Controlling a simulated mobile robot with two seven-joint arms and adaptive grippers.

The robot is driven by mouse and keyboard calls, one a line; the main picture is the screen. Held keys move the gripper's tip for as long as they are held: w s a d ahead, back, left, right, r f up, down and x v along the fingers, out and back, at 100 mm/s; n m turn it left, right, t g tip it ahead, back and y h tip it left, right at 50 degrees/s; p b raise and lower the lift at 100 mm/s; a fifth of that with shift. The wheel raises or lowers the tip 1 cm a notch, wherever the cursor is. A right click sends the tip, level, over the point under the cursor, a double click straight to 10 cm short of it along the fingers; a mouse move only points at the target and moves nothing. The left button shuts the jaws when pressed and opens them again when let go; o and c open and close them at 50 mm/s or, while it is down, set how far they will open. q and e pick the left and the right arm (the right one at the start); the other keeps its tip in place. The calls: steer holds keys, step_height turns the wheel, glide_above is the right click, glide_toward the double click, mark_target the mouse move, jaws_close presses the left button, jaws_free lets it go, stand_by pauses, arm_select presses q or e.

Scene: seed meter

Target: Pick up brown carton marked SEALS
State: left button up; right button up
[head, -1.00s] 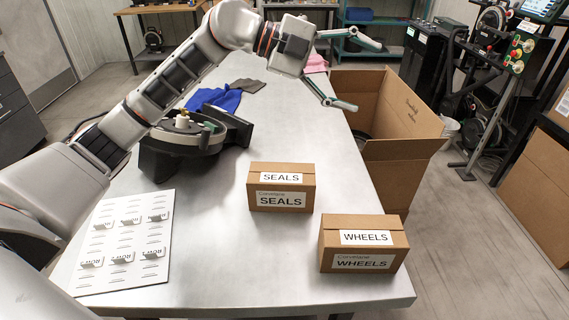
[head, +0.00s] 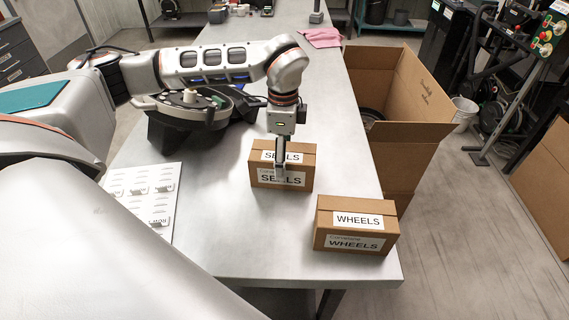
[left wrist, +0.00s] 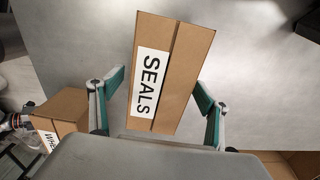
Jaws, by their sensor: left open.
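The brown carton marked SEALS (head: 258,172) sits upright on the grey metal table, with my left gripper (head: 281,165) pointing down over it and partly hiding its labels. In the left wrist view the carton (left wrist: 180,70) lies ahead, between the two green-padded fingers of my left gripper (left wrist: 158,100). The fingers are spread apart, with a gap visible on each side of the carton. I cannot tell how far down they reach beside it. My right gripper is not in view.
A carton marked WHEELS (head: 323,215) stands close by, nearer the front right. A large open cardboard box (head: 405,150) stands past the table's right edge. A round dark device (head: 180,133) and a white board with labelled pieces (head: 125,205) are on the left. The table front (head: 240,245) is clear.

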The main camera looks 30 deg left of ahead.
arm_select(q)
step_height(320, 180, down, 4)
steer(key=shift+a+r+p, duration=0.1)
steer(key=shift+r+p, duration=0.05)
steer(key=shift+p, duration=0.3)
steer(key=shift+f, duration=0.5)
steer(key=c, duration=1.6)
steer(key=shift+c, duration=0.2)
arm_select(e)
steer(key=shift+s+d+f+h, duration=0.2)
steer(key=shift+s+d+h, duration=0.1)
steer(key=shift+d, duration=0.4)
arm_select(q)
steer(key=shift+r, duration=0.15)
